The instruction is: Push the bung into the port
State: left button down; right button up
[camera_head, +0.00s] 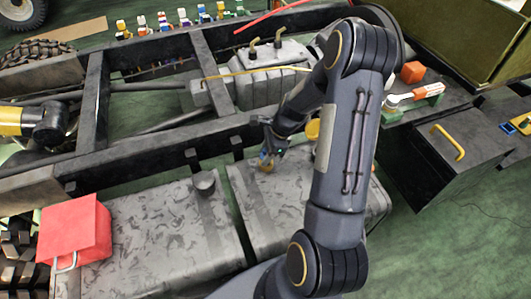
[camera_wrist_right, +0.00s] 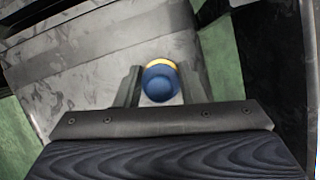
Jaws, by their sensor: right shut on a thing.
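The blue, round-ended bung (camera_wrist_right: 160,84) sits between the two fingers of my right gripper (camera_wrist_right: 161,85) in the right wrist view. A yellow rim (camera_wrist_right: 161,63) shows just behind it; I cannot tell if it belongs to the bung or the port. In the head view my right gripper (camera_head: 267,158) points down at the top of the right grey tank (camera_head: 290,205), shut on the bung (camera_head: 266,165), which is small there. The port opening is hidden under the bung and gripper, so I cannot tell how deep the bung sits. My left gripper is not in view.
A second grey tank (camera_head: 165,245) with a dark cap (camera_head: 204,183) stands to the left. A red box (camera_head: 75,230) sits at its left end. Black chassis rails (camera_head: 150,145) run behind the tanks. A dark box with a yellow handle (camera_head: 447,142) stands to the right.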

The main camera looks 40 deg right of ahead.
jog(key=shift+f+b, duration=0.5)
jog(key=shift+f, duration=0.3)
jog(key=o, duration=1)
jog(key=shift+o, duration=0.2)
jog(key=p+v, duration=0.1)
jog(key=v, duration=0.7)
jog(key=shift+a, duration=0.1)
